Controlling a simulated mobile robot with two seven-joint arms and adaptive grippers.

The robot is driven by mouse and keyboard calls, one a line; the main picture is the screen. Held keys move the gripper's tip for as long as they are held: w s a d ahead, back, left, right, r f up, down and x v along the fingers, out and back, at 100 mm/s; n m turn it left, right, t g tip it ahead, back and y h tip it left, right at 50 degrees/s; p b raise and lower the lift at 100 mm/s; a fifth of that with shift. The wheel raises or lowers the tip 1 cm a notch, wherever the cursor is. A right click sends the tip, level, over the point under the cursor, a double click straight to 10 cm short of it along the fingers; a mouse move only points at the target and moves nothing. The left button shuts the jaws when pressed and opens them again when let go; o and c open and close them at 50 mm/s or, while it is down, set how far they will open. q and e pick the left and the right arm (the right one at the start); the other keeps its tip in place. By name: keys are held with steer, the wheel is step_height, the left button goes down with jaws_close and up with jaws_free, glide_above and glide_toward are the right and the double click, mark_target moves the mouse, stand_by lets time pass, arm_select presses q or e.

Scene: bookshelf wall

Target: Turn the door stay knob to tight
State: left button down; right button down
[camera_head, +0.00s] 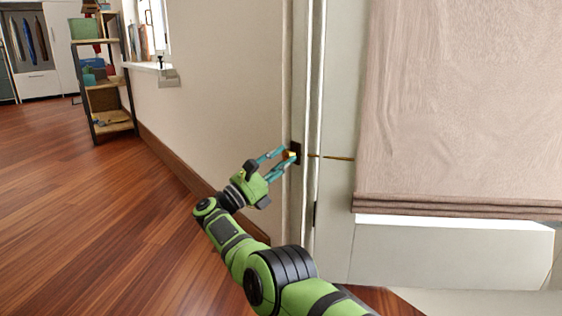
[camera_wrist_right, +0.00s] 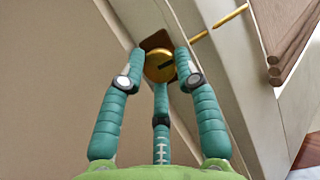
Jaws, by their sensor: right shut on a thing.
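The door stay knob (camera_wrist_right: 159,66) is a round brass knob with a dark mark, set on a dark brown plate (camera_wrist_right: 157,40) on the door frame. In the head view the knob (camera_head: 292,155) is small and partly hidden by the fingers. My right gripper (camera_head: 286,153) reaches it from the left. In the right wrist view the teal fingers of my right gripper (camera_wrist_right: 160,68) are around the knob and shut on it. A thin brass rod (camera_head: 332,157) runs right from near the plate to the pale door (camera_head: 338,90). My left gripper is not in view.
A wooden shelf (camera_head: 108,100) with boxes stands at the far left. The wooden floor (camera_head: 100,220) left of my arm is clear.

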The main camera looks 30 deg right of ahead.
steer(key=shift+r, duration=0.15)
steer(key=c, duration=0.9)
jaws_free()
steer(key=shift+a, duration=0.1)
steer(key=shift+w+f+n+t, duration=0.1)
steer(key=shift+f+n+t, duration=0.15)
steer(key=shift+n+t, duration=0.25)
steer(key=shift+n, duration=0.4)
